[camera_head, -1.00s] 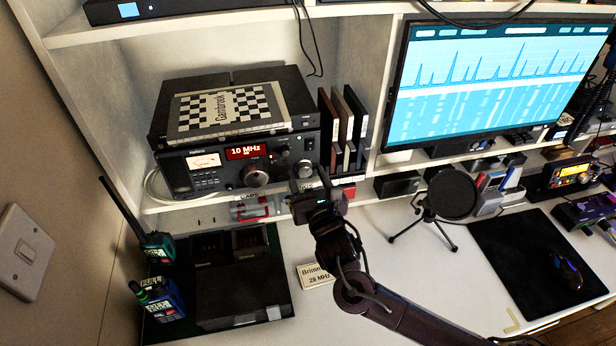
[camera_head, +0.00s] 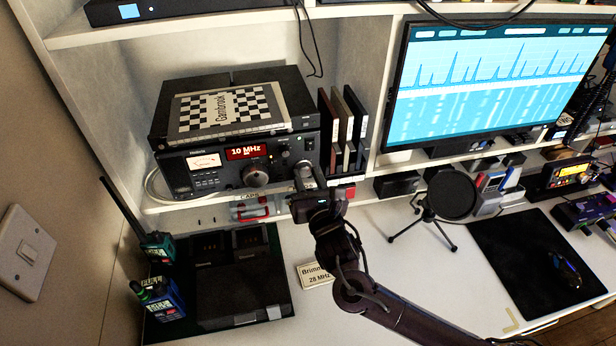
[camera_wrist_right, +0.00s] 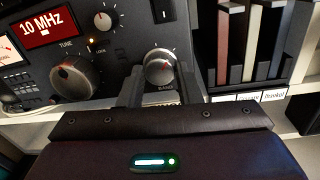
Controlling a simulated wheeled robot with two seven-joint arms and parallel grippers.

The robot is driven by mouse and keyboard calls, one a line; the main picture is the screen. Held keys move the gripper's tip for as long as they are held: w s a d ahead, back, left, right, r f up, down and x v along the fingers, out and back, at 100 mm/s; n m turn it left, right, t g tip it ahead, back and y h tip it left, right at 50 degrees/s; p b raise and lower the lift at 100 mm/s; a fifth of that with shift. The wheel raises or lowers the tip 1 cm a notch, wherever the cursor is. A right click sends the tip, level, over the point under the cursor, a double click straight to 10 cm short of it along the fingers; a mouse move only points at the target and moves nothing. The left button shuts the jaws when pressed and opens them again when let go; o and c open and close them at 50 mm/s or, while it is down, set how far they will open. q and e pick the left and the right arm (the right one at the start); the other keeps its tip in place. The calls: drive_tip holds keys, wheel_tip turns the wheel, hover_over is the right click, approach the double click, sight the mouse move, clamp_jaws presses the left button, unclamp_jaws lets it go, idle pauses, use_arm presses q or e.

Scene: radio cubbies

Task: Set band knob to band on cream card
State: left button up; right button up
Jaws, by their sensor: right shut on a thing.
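The radio (camera_head: 225,160) stands in the cubby, and its red display (camera_head: 246,152) reads 10 MHz. The silver band knob (camera_wrist_right: 160,67), labelled BAND, is at the lower right of its front panel. My right gripper (camera_head: 304,172) is at the knob. In the right wrist view its two fingers (camera_wrist_right: 160,85) are on either side of the knob, shut on it. The cream card (camera_head: 316,275) lies on the desk and reads "Brimn…" and 28 MHz; my right arm hides part of its name. My left gripper is not in view.
The larger tune knob (camera_wrist_right: 75,77) sits left of the band knob. Upright books (camera_head: 342,130) stand close to its right. A microphone on a tripod (camera_head: 450,195) stands right of my arm. Two handheld radios (camera_head: 165,300) and a dark charger tray (camera_head: 240,285) are at left.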

drive_tip(key=m+p, duration=0.1)
drive_tip(key=m, duration=0.4)
drive_tip(key=m+p, duration=0.1)
drive_tip(key=m, duration=0.4)
drive_tip(key=shift+m+t, duration=0.4)
drive_tip(key=m+h+p, duration=0.1)
drive_tip(key=m, duration=0.4)
drive_tip(key=shift+f+m, duration=0.1)
drive_tip(key=shift+m, duration=0.3)
drive_tip(key=m, duration=0.6)
drive_tip(key=shift+a, duration=0.1)
drive_tip(key=o, duration=1)
drive_tip(key=shift+s, duration=0.1)
